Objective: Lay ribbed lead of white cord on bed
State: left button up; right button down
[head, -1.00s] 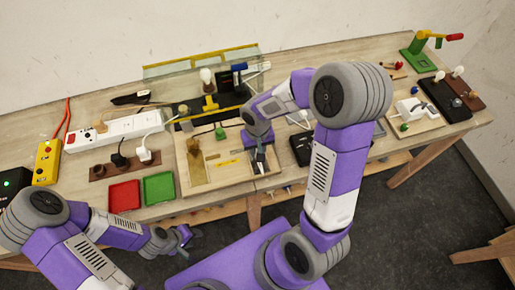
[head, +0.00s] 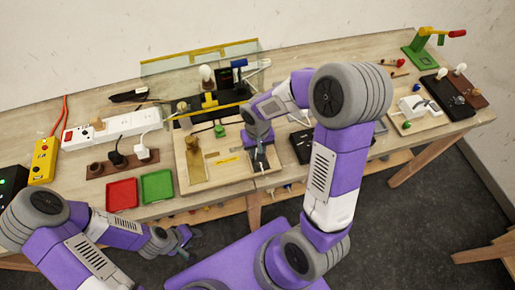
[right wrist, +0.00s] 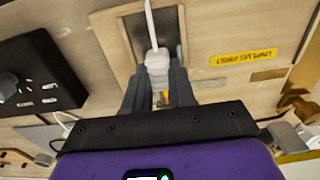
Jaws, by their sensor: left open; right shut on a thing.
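My right gripper (right wrist: 157,82) is shut on the white cord (right wrist: 157,62) by a thick white piece at its end. The thin part of the cord runs away from the fingers, up to the top edge of the right wrist view. Behind it is a dark rectangular recess (right wrist: 174,30) in a pale wooden board; I cannot tell whether the cord touches it. Ribbing on the lead is too small to make out. In the head view my right gripper (head: 261,160) is low over the right part of the wooden board (head: 228,175). My left gripper (head: 181,240) is open and empty, off the table's front edge.
A yellow "unplug first" label (right wrist: 244,58) is on the board. A black socket block (right wrist: 40,75) lies beside it. A red tray (head: 122,194) and a green tray (head: 157,186) are left of the board. A white power strip (head: 112,128) stands farther back.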

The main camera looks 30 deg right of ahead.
jog(key=shift+f, duration=0.25)
dwell(0.6)
jog(key=c, duration=0.9)
grip_release()
jog(key=shift+o, duration=0.2)
notch_tip(320, 180, up, 8)
jog(key=shift+f+p, duration=0.2)
jog(key=shift+p, duration=0.35)
